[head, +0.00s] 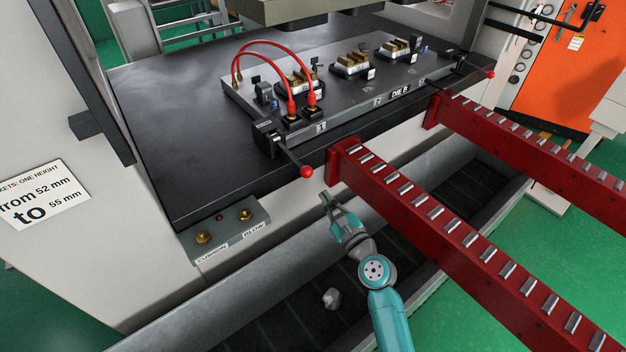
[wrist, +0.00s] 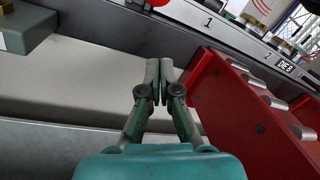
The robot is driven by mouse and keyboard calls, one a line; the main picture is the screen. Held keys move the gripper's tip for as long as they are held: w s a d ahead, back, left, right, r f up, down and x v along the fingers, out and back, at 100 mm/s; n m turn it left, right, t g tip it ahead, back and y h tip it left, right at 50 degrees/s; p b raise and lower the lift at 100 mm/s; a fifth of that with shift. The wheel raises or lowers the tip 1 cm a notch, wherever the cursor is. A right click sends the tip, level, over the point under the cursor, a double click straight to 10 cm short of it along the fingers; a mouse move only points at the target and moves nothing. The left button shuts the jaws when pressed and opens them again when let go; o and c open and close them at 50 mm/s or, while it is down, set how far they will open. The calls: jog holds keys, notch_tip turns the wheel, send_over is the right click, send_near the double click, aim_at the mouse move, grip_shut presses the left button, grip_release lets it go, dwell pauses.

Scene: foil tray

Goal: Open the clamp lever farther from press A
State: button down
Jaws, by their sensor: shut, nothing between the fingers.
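The die plate (head: 350,103) labelled DIE B lies on the black press bed. At its left front corner is a black clamp with a lever ending in a red knob (head: 306,171); that knob also shows at the top edge of the wrist view (wrist: 158,3). A second clamp lever with a red knob (head: 490,74) sticks out at the plate's right end. No press A label is readable. My gripper (head: 326,198) is shut and empty, just below and right of the left knob in the head view, apart from it. Its closed fingertips show in the wrist view (wrist: 159,66).
Two red roller rails (head: 455,240) (head: 540,150) run out from the bed; the left one is close right of my gripper (wrist: 245,115). Red hoses (head: 265,45) arch over the plate's left end.

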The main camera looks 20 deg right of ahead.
aim_at(293, 159)
jog(key=w+a+r, duration=0.2)
jog(key=w+r, duration=0.1)
jog(key=w, duration=0.1)
jog(key=shift+w+a+r, duration=0.2)
jog(key=shift+w+r, duration=0.15)
jog(key=shift+w, duration=0.05)
jog(key=shift+r, duration=0.1)
dwell(0.5)
